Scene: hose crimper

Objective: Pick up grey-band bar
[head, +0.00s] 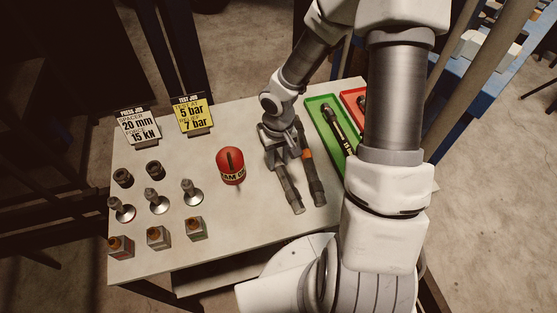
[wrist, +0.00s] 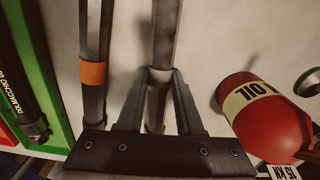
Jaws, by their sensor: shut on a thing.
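The grey-band bar (wrist: 166,35) is a long dark metal bar between the two fingers of my gripper (wrist: 158,78) in the wrist view. In the head view the bar (head: 290,190) extends toward the front of the table from under my gripper (head: 281,150). My gripper is shut on it; a grey band is hard to make out, partly hidden by the fingers. I cannot tell whether the bar touches the table. A similar bar with an orange band (head: 307,154) lies just to its right, and to its left in the wrist view (wrist: 94,73).
A red can (head: 230,166) stands left of the bars. A green tray (head: 311,106) with a dark bar and a red tray (head: 350,97) lie to the right. Several metal fittings (head: 159,204) and two signs (head: 192,115) occupy the table's left side. The front middle of the table (head: 250,232) is clear.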

